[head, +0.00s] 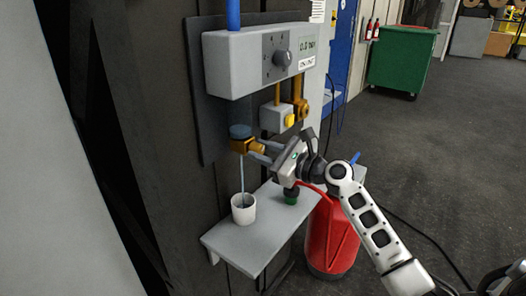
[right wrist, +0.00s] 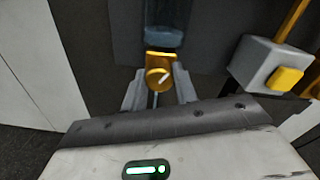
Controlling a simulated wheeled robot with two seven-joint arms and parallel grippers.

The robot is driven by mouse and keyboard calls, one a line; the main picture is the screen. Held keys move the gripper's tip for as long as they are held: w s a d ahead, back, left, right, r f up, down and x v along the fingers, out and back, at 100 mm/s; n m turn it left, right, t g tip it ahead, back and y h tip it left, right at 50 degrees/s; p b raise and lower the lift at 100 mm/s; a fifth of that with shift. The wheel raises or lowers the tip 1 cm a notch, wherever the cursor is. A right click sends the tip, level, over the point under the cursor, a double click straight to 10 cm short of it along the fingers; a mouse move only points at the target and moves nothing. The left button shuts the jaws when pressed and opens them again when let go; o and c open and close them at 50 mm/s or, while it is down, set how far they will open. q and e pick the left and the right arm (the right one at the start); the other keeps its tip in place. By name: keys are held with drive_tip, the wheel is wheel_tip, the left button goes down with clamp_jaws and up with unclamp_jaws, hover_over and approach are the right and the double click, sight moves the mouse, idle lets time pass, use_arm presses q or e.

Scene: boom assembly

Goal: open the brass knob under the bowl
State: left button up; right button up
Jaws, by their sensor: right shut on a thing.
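The brass knob (head: 238,146) sits right under a small bluish clear bowl (head: 240,131) on the dark wall panel. In the right wrist view the knob (right wrist: 158,78) shows a round face with a pale slanted mark, and the bowl (right wrist: 167,22) is above it. My right gripper (head: 258,150) reaches in from the right, its two fingers shut on the knob, one on each side. A thin pale line, like a stream, runs from under the knob down into a white cup (head: 243,214). My left gripper is not in view.
The cup stands on a grey wall shelf (head: 240,248), with a green-capped thing (head: 291,196) to its right. A grey control box (head: 250,60) is above. A grey box with a yellow button (head: 289,120) is right of the knob. A red canister (head: 330,243) stands beside the shelf.

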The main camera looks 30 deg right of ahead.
idle(0.3)
drive_tip(key=o, duration=1)
drive_tip(key=shift+s, duration=0.1)
use_arm(q)
drive_tip(key=b, duration=0.1)
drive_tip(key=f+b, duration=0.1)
drive_tip(key=b, duration=0.1)
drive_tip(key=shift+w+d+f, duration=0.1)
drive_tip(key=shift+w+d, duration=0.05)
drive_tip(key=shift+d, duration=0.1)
use_arm(e)
drive_tip(key=v, duration=1.5)
drive_tip(key=shift+s+d, duration=0.15)
drive_tip(key=shift+s, duration=0.2)
